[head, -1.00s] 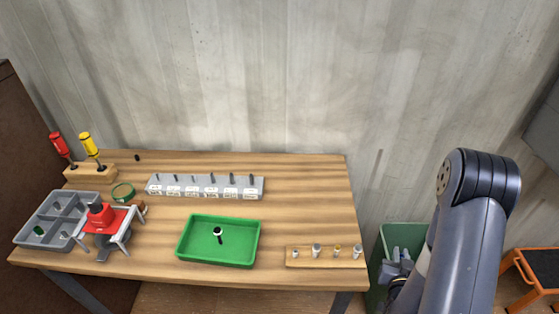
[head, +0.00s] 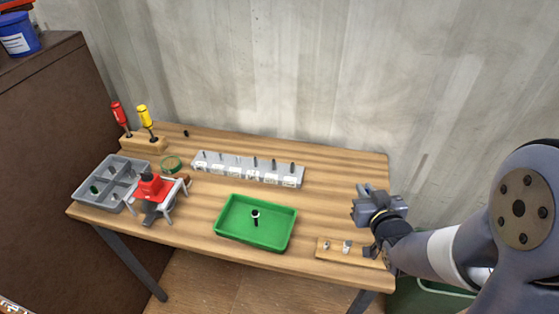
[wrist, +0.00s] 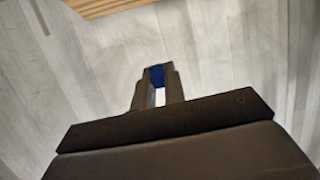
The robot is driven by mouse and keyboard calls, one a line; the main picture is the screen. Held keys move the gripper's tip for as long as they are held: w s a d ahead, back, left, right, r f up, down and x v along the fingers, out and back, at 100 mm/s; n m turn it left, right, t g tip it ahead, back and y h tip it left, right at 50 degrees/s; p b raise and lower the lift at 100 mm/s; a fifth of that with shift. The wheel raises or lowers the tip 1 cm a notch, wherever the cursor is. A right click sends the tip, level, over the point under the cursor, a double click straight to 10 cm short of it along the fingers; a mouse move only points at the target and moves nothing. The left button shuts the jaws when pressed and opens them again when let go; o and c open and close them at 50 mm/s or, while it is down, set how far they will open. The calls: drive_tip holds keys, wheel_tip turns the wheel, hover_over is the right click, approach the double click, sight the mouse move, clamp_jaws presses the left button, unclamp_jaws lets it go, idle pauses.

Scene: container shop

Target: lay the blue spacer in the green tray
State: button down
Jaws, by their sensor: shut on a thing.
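My gripper (head: 361,207) is over the right end of the workbench, to the right of the green tray. In the wrist view its two fingers (wrist: 157,85) are shut on the blue spacer (wrist: 157,75), which shows as a small blue patch between the fingertips. I cannot make out the spacer in the head view. The green tray (head: 232,232) lies near the front middle of the bench. A small black pin with a white head (head: 256,216) is in the tray.
A wooden strip (head: 330,252) with small parts lies just below my gripper. A grey rack (head: 250,177) with several pegs stands behind the tray. A red fixture (head: 152,187), a grey divided bin (head: 108,187) and two screwdrivers (head: 144,118) are at the left. Bench between tray and gripper is clear.

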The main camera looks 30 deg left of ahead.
drive_tip(key=a+r+n+g+y, duration=0.2)
drive_tip(key=a+r, duration=0.3)
drive_tip(key=a, duration=0.3)
drive_tip(key=a+r+n+g+y, duration=0.2)
drive_tip(key=a+r, duration=0.4)
drive_tip(key=a, duration=0.3)
drive_tip(key=shift+a+n+g+y, duration=0.25)
drive_tip(key=shift+n+g+y, duration=0.05)
drive_tip(key=shift+n+g, duration=0.45)
drive_tip(key=shift+w+r, duration=0.1)
drive_tip(key=shift+r, duration=0.05)
